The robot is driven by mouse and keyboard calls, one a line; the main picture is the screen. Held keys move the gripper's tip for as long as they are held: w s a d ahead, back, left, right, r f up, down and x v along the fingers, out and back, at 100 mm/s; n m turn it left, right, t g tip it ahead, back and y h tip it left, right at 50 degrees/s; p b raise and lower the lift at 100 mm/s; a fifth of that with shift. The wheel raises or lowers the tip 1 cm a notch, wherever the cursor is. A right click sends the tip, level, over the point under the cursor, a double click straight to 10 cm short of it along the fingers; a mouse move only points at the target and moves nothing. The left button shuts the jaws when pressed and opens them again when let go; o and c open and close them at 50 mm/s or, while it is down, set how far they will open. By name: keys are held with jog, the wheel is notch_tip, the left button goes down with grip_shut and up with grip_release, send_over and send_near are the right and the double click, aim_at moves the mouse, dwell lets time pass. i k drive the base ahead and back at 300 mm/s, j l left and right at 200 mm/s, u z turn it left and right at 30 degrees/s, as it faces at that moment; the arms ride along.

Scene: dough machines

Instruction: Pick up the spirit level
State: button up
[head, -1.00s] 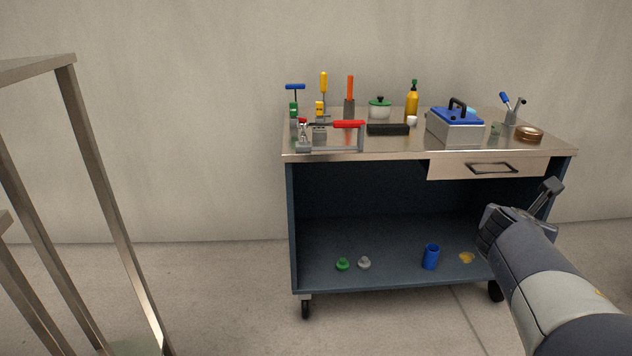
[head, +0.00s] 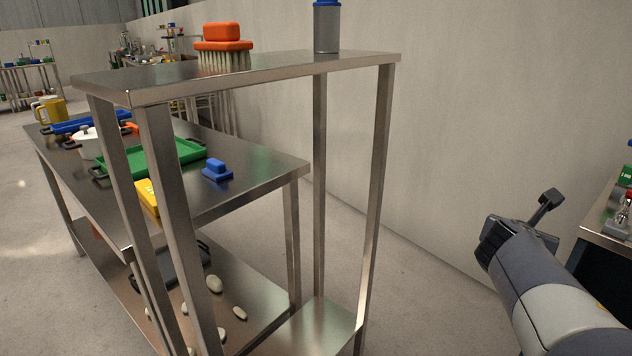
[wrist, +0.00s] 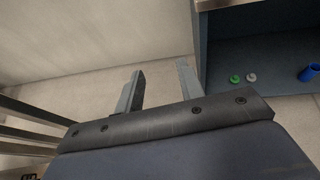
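I cannot make out a spirit level for certain in either view. A yellow object (head: 147,197) lies on the lower steel table, partly hidden behind a shelf leg, and I cannot tell what it is. My gripper (head: 548,203) is at the right of the head view, in the air in front of the wall. In the wrist view my gripper (wrist: 160,84) has its two fingers apart, with nothing between them but floor and wall behind.
A steel shelf (head: 270,70) stands close, bearing an orange brush (head: 222,47) and a grey container (head: 327,28). Behind it, a steel table (head: 255,168) holds a green tray (head: 150,158). A tool cart (head: 608,232) is at the right edge. Floor between is clear.

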aim_at(144, 187)
jog(key=i+u, duration=0.15)
jog(key=u, duration=0.3)
jog(key=i+l+u, duration=0.1)
jog(key=u, duration=0.4)
jog(key=i+l+u, duration=0.1)
jog(key=u, duration=0.35)
jog(key=l+u, duration=0.25)
jog(key=u, duration=0.2)
jog(key=i+l+u, duration=0.2)
jog(key=u, duration=0.15)
jog(key=i+l+u, duration=0.15)
jog(key=l+u, duration=0.2)
jog(key=i+l+u, duration=0.1)
jog(key=l+u, duration=0.3)
jog(key=j, duration=0.05)
